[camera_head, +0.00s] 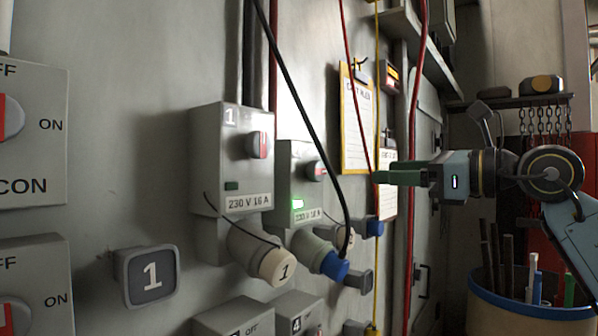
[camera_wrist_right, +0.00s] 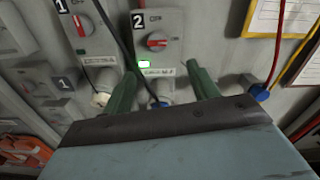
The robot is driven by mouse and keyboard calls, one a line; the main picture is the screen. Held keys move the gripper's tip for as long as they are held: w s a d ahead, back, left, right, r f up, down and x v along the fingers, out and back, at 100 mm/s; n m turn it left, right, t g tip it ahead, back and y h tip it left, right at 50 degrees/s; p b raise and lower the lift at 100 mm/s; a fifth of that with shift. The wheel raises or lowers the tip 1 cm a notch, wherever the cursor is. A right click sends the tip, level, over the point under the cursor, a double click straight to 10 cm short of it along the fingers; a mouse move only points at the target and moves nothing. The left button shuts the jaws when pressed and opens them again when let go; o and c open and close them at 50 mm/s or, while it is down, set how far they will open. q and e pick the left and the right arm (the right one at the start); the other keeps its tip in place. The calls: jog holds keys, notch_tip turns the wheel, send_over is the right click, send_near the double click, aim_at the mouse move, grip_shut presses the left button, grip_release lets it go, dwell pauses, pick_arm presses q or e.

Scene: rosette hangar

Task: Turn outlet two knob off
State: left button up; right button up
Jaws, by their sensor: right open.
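The outlet two box (camera_wrist_right: 158,45) carries a "2" label and a red and white knob (camera_wrist_right: 157,41). Its green lamp (camera_wrist_right: 143,64) is lit. In the head view the box (camera_head: 298,170) stands right of outlet one, and its knob (camera_head: 315,171) shows at the upper right of its face. A blue plug (camera_head: 334,267) sits in its socket, with a black cable running up. My right gripper (camera_head: 378,178) points left, to the right of the box and apart from it. In the wrist view its green fingers (camera_wrist_right: 162,80) are spread with nothing between them. My left gripper is out of view.
Outlet one (camera_head: 221,160) has a similar knob and a capped white socket. The black cable (camera_head: 305,100) hangs in front of outlet two. Red and yellow cables (camera_head: 377,70) hang near my right gripper. A bin of rods (camera_head: 520,300) stands lower right.

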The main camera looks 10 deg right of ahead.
aim_at(320, 171)
jog(key=p+x, duration=0.1)
jog(key=x, duration=0.2)
jog(key=p+x, duration=0.1)
jog(key=x, duration=0.3)
jog(key=p+x, duration=0.2)
jog(key=x, duration=0.1)
jog(key=shift+a+r, duration=0.2)
jog(key=shift+a, duration=0.25)
jog(key=shift+x, duration=0.85)
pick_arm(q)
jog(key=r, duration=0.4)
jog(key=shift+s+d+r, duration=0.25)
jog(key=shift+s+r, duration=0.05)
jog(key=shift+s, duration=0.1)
pick_arm(e)
jog(key=shift+f, duration=0.15)
jog(key=c, duration=1)
